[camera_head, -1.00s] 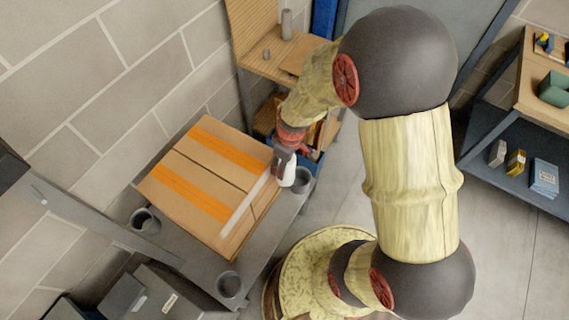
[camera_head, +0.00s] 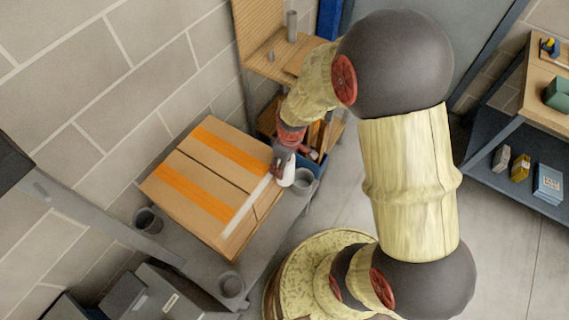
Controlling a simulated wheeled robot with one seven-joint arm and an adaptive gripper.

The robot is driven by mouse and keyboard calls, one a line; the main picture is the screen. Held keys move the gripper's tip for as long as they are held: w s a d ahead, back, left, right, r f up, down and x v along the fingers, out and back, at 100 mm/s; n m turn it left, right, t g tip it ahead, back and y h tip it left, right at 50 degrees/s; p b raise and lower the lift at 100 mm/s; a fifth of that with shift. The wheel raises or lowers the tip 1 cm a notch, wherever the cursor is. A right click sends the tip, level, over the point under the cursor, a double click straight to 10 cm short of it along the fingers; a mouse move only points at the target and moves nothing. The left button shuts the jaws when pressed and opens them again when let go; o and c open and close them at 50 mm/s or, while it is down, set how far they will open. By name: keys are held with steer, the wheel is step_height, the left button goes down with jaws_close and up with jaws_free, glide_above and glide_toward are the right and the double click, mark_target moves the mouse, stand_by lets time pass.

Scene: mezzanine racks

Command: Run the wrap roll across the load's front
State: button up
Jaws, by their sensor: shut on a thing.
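The load (camera_head: 190,165) is a group of brown cartons with two orange tape bands, sitting on a grey platform (camera_head: 180,238) in the head view. A pale strip of wrap (camera_head: 247,205) runs along the load's near right side, up to the white wrap roll (camera_head: 287,174). My gripper (camera_head: 284,160) is shut on the roll, at the load's right corner. The fingertips are small and partly hidden by the wrist and the roll. I cannot tell whether the roll touches the cartons.
Grey cups (camera_head: 230,285) stand at the platform's corners, one (camera_head: 302,182) close beside the roll. A wooden shelf unit (camera_head: 268,55) and a blue bin (camera_head: 312,165) are behind my gripper. A rack (camera_head: 520,160) with small boxes stands at right.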

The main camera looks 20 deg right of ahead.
steer(key=shift+w+a, duration=0.2)
steer(key=shift+w, duration=0.15)
stand_by(0.3)
steer(key=shift+w+r, duration=0.1)
steer(key=shift+w, duration=0.1)
stand_by(1.5)
steer(key=s+d, duration=0.3)
steer(key=s, duration=0.3)
steer(key=shift+d+b, duration=0.3)
steer(key=shift+d, duration=0.1)
stand_by(1.0)
